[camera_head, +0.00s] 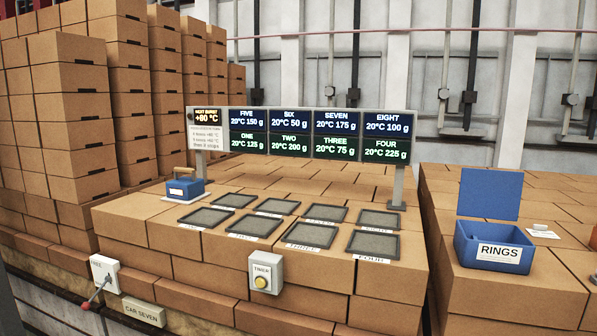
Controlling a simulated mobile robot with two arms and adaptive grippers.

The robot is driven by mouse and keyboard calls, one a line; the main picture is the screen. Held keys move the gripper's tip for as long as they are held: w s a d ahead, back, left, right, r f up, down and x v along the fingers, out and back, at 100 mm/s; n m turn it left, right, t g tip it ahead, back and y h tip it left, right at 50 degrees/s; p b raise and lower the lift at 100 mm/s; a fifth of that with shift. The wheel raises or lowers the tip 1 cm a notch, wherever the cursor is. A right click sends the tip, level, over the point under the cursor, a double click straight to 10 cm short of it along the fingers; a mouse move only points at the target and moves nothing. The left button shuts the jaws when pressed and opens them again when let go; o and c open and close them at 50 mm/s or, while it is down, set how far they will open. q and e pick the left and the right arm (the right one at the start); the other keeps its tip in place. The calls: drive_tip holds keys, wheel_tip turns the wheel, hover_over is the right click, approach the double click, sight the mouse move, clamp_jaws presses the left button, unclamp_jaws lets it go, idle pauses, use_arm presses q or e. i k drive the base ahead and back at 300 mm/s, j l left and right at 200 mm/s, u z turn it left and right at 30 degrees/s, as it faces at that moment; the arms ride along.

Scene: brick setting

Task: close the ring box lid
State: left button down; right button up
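The ring box (466,247) is a blue box labelled "RINGS" on the brick stack at the right. Its flat blue lid (490,194) stands open, nearly upright at the back of the box. The inside is only partly visible and looks dark blue; I cannot tell what lies in it. Neither of my grippers is in view.
A display board (320,134) stands on posts behind several grey trays (310,235) on the middle stack. A small blue box with a handle (185,187) is at left. A white card (541,231) lies right of the ring box; an orange object (594,239) is cut off at the edge.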

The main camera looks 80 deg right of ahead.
sight(493, 194)
drive_tip(key=z, duration=2.1)
drive_tip(key=j, duration=0.1)
